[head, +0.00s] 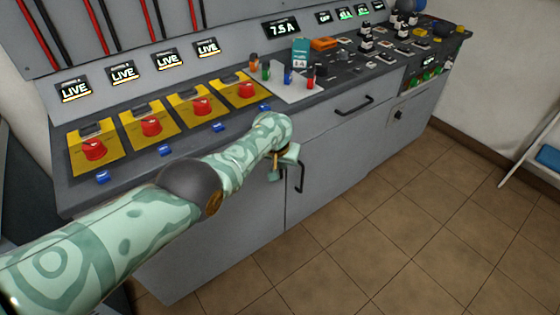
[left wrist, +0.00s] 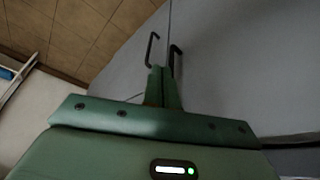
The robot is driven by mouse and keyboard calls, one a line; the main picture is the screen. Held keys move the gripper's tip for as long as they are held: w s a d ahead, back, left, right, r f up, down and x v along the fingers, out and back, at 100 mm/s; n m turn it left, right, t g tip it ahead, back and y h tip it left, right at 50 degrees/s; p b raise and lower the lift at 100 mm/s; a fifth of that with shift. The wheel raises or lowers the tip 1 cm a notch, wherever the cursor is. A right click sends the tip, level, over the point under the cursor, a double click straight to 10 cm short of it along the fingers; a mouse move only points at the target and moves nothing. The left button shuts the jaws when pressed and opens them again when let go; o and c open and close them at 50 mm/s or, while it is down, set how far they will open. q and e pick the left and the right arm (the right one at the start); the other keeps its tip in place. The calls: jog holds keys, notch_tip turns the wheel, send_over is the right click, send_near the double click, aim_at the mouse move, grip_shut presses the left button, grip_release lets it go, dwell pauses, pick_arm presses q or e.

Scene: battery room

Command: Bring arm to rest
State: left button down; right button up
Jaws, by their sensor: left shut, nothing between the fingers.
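My left arm, patterned in pale and darker green, comes in from the left in the head view and stretches across the front of the grey cabinet. My left gripper (head: 283,172) hangs at its end, in front of the cabinet doors near a black door handle (head: 300,177). In the left wrist view the gripper (left wrist: 164,75) has its two green fingers together, with nothing between them. Two black handles (left wrist: 152,50) show just beyond the fingertips; I cannot tell how wide the gap is. My right gripper is in neither view.
The grey bench (head: 190,230) carries several red knobs on yellow plates (head: 151,127), small blue tags and a white tray (head: 297,88) of small parts. LIVE displays (head: 122,74) line the back panel. Tiled floor (head: 400,220) lies open at the right, with a white stand (head: 530,150) beyond.

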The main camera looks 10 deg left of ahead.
pick_arm(q)
jog(key=w+r+t, duration=0.2)
jog(key=w+r, duration=0.1)
jog(key=w, duration=0.1)
jog(key=s+a+f+m+p, duration=0.1)
jog(key=s+a+f, duration=0.3)
jog(key=s+f, duration=1)
jog(key=s+a+f+m+p, duration=0.1)
jog(key=s+a+f, duration=0.3)
jog(key=s+f, duration=0.95)
jog(key=s+a+f+g, duration=0.1)
jog(key=s+f+g, duration=0.1)
jog(key=s, duration=1.3)
jog(key=s+a+f+g, duration=0.2)
jog(key=s+f, duration=0.2)
jog(key=s, duration=1.2)
jog(key=s+a+f+g+p, duration=0.1)
jog(key=s+a+f+g, duration=0.1)
jog(key=s, duration=1.3)
jog(key=shift+s+a+f+y, duration=0.2)
jog(key=shift+f+y, duration=0.1)
jog(key=shift+f, duration=0.25)
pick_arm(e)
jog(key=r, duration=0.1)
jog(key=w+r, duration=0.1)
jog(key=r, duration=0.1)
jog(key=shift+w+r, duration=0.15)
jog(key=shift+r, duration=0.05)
